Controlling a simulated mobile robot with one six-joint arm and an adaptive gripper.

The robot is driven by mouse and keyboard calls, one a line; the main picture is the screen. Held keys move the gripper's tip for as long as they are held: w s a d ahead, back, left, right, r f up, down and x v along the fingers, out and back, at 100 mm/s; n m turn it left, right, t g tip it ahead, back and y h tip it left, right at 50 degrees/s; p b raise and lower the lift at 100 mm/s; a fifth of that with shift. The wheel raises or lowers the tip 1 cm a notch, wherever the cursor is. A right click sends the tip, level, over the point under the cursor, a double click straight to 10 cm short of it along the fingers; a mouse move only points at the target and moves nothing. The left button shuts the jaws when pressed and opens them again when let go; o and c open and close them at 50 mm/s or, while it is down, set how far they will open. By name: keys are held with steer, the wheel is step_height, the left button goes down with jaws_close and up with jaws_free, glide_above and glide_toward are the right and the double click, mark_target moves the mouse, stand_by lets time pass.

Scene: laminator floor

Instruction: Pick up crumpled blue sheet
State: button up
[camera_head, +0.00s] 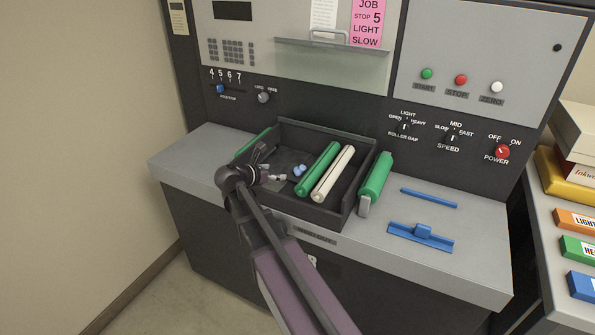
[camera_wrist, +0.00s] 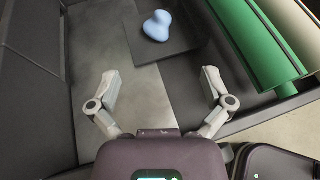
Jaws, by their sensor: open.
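The crumpled blue sheet (camera_head: 299,170) is a small pale-blue lump inside the dark open tray of the machine, left of the rollers. In the wrist view the blue lump (camera_wrist: 157,25) lies on a dark flat plate (camera_wrist: 185,42) at top centre. My gripper (camera_wrist: 160,85) is open and empty, its two fingers spread wide. The lump is beyond the fingertips, roughly midway between them, and apart from them. In the head view my gripper (camera_head: 275,176) is over the left part of the tray, left of the blue lump.
A green roller (camera_head: 318,168) and a cream roller (camera_head: 333,173) lie in the tray (camera_head: 348,203) right of the lump. Blue parts (camera_head: 421,236) lie on the counter at right. The tray walls rise around my gripper.

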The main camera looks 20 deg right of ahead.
mark_target(296, 169)
steer(key=shift+b+x, duration=1.6)
steer(key=shift+x, duration=2.65)
steer(key=shift+f, duration=0.15)
steer(key=shift+b+x, duration=1.1)
steer(key=shift+x, duration=1.45)
steer(key=shift+w, duration=0.1)
steer(key=shift+c, duration=0.2)
steer(key=c, duration=0.7)
